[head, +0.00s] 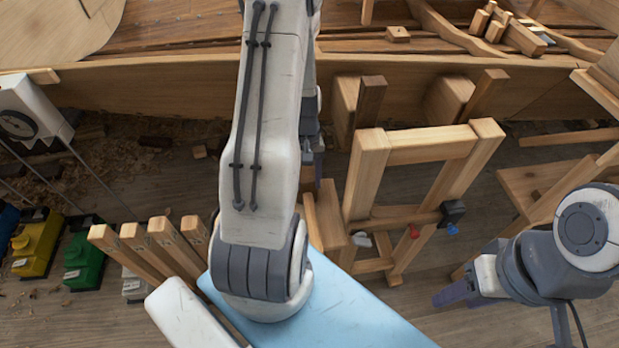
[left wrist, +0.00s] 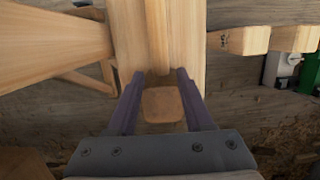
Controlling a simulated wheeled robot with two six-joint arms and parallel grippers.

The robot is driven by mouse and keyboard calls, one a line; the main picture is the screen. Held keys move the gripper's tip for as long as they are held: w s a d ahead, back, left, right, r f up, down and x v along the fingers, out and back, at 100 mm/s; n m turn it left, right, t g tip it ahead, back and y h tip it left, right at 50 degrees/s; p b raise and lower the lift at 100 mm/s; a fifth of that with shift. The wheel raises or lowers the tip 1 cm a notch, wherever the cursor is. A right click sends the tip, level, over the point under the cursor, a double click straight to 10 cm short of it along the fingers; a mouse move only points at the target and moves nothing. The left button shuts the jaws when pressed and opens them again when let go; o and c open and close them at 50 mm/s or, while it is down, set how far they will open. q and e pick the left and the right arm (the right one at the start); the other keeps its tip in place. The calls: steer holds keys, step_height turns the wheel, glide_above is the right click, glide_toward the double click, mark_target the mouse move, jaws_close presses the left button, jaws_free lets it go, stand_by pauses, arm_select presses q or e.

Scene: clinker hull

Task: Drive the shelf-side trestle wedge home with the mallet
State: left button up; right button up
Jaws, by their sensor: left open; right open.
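My left gripper (head: 318,168) is mostly hidden behind my own left forearm in the head view. In the left wrist view, its purple fingers (left wrist: 158,82) are open on either side of a small square wooden block (left wrist: 162,104). Contact cannot be told, nor whether the block is a wedge or part of something else. Upright wooden pieces (left wrist: 175,40) stand against it, also seen in the head view (head: 329,215). The wooden trestle (head: 432,148) stands right of my left arm. My right gripper (head: 442,297) is open and empty at lower right. I cannot pick out the mallet for sure.
The planked hull (head: 180,90) runs across the back. Several square-ended wooden bars (head: 160,235), a yellow case (head: 37,243) and a green case (head: 84,255) are at left. A light blue surface (head: 345,310) is in front. A black fitting (head: 452,213) sits on the trestle.

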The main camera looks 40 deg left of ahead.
mark_target(309, 198)
arm_select(q)
steer(key=f+b, duration=0.2)
steer(key=f, duration=0.1)
steer(key=d+f+b, duration=0.1)
steer(key=f+b, duration=0.1)
steer(key=shift+s+f, duration=0.2)
steer(key=shift+s, duration=0.15)
steer(key=shift+s+f+b, duration=0.1)
steer(key=shift+f+b, duration=0.35)
steer(key=shift+f, duration=0.1)
steer(key=shift+c, duration=0.3)
jaws_close()
steer(key=shift+r, duration=0.25)
stand_by(0.7)
steer(key=shift+r+p, duration=0.4)
steer(key=shift+p, duration=0.3)
